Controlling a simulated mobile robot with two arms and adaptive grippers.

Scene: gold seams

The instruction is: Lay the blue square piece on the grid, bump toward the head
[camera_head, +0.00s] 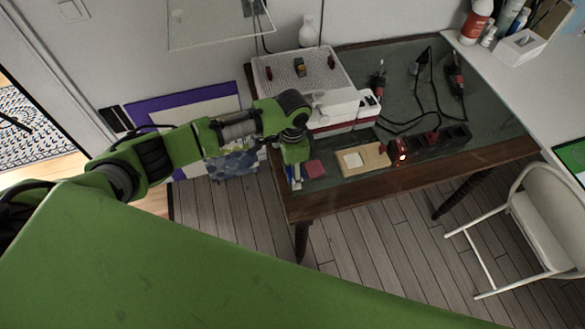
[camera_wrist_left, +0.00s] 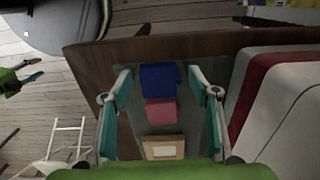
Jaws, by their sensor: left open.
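The blue piece (camera_wrist_left: 158,78) lies on the dark tabletop near its edge, between the two teal fingers of my left gripper (camera_wrist_left: 160,84). The fingers are open, with a gap on each side of the piece. In the head view my left gripper (camera_head: 295,180) points down at the table's near left corner and mostly hides the blue piece. The grid seems to be the white perforated board (camera_head: 283,88) at the back left of the table, with a few small pieces on it. My right gripper (camera_wrist_left: 30,72) appears small at the wrist view's left, fingers apart.
A red square piece (camera_head: 314,168) lies beside the blue one, then a tan box with a pale label (camera_head: 375,153). A white and red machine (camera_head: 345,110) stands close behind. Cables and tools (camera_head: 425,85) occupy the table's right part. A white chair (camera_head: 545,215) stands at right.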

